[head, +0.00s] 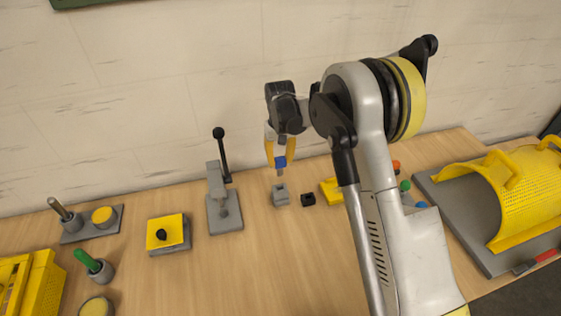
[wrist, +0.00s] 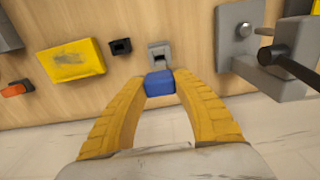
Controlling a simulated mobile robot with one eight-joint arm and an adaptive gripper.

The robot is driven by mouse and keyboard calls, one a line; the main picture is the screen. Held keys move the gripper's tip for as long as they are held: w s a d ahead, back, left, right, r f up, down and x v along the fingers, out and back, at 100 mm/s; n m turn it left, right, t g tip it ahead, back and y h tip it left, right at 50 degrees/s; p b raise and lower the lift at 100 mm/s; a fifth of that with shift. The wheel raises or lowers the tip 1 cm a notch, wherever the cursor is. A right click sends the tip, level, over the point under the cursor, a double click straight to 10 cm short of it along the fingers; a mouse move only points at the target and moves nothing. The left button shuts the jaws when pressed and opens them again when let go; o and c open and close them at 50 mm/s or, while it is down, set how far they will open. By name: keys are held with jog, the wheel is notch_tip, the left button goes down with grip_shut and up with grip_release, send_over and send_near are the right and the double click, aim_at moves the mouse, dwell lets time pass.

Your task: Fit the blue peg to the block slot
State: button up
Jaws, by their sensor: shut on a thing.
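My gripper (head: 280,155) has yellow fingers and is shut on the blue peg (head: 280,162). The peg has a blue head with a grey shaft below it, held upright in the air in the head view. The grey block (head: 280,194) with a dark slot stands on the table just below the peg, with a small gap between them. In the wrist view the blue peg (wrist: 159,83) sits between the fingertips, and the grey block (wrist: 160,54) shows just beyond it, with its slot partly in view. The peg's shaft is hidden there.
A small black block (head: 308,199) stands right of the grey block. A yellow block (head: 330,191) is partly behind my arm. A grey lever press (head: 223,205) stands to the left. A yellow-topped box (head: 167,231) is farther left. The table front is clear.

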aim_at(280, 175)
jog(key=shift+f+b, duration=2.3)
jog(key=shift+f, duration=0.6)
jog(key=shift+f+b, duration=2.35)
jog(key=shift+f, duration=0.25)
jog(key=o, duration=1.2)
notch_tip(280, 175, up, 12)
jog(key=shift+r, duration=0.1)
